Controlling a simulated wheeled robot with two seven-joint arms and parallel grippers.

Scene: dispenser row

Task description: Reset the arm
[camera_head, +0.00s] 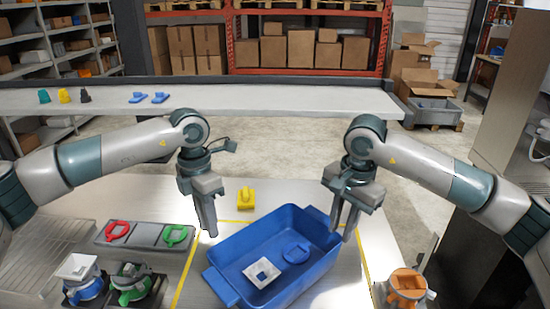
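My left gripper (208,226) hangs pointing down over the table, at the left of the blue bin, with its fingers seen nearly edge-on, so its opening cannot be told. My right gripper (343,232) points down at the bin's right side with its two fingers apart and nothing between them. Both arms are bent, coming in from the sides. The blue bin (229,292) holds a white square piece (262,272) and a blue round piece (296,253).
A yellow piece (246,198) lies behind the bin. A grey tray (147,234) holds a red ring (117,230) and a green ring (175,235). Blue (85,289) and green (131,284) dispensers stand front left, an orange one (407,285) front right. A shelf counter (250,98) runs behind.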

